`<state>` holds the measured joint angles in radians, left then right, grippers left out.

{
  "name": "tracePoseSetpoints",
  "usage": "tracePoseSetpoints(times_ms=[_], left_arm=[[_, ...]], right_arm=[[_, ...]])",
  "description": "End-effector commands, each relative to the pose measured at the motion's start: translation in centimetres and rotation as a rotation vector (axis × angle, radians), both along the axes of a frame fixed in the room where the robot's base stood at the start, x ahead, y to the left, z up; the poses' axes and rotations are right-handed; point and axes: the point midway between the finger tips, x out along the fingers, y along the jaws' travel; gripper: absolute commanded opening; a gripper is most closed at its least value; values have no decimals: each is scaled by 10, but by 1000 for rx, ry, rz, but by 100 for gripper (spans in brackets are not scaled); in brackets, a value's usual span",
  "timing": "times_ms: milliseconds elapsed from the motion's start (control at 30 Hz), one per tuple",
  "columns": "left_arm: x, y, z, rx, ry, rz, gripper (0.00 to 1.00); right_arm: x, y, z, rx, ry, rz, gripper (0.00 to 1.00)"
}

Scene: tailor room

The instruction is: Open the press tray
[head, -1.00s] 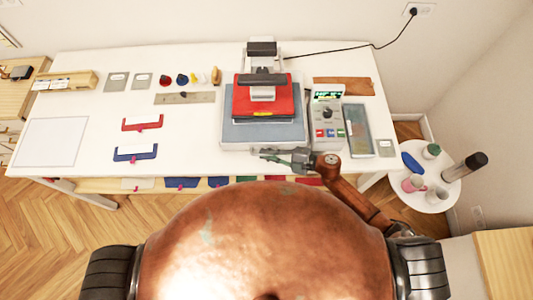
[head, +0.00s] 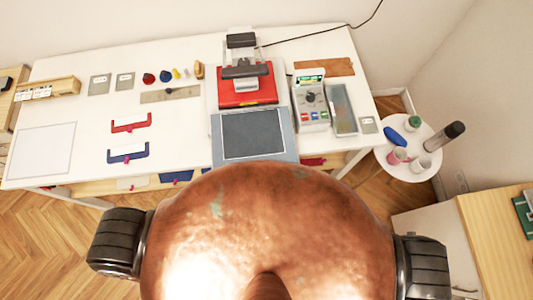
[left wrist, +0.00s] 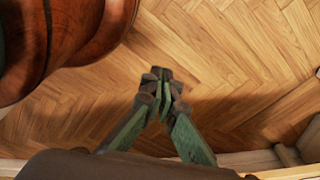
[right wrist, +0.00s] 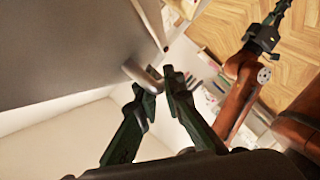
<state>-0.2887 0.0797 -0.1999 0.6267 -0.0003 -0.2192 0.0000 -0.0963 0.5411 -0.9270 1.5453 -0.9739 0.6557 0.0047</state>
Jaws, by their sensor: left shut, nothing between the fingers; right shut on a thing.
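The heat press (head: 247,88) with its red top stands at the back of the white table. Its grey tray (head: 290,148) with a dark pad (head: 252,133) is slid out in front of it, toward me. In the right wrist view my right gripper (right wrist: 166,78) is shut on a curved metal handle (right wrist: 140,74) at the edge of a large grey panel, apparently the tray. My left gripper (left wrist: 158,76) is shut and empty above the wooden floor. Neither gripper shows in the head view now, where my body hides the tray's front edge.
A control box (head: 311,103) stands right of the press. A round side table (head: 408,145) with bottles stands at the right.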

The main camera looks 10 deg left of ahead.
Motion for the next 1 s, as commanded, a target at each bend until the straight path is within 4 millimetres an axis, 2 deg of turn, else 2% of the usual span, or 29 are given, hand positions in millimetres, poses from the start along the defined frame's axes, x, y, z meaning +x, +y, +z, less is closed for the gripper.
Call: tracePoseSetpoints(times_ms=[133, 433, 467, 567, 867, 1000], left_arm=[[-6, 0, 1, 0, 8, 2, 0], [-25, 1, -1, 1, 31, 6, 0], [-25, 1, -1, 1, 31, 6, 0], [-24, 1, -1, 1, 30, 6, 0], [-12, 2, 0, 2, 14, 4, 0], [-14, 2, 0, 2, 16, 3, 0]], right_arm=[[-7, 2, 0, 0, -1, 14, 0], [-8, 2, 0, 1, 0, 15, 0], [-8, 2, 0, 1, 0, 15, 9], [-8, 2, 0, 1, 0, 14, 16], [-7, 0, 0, 0, 0, 12, 16], [-8, -13, 2, -2, 1, 12, 16]])
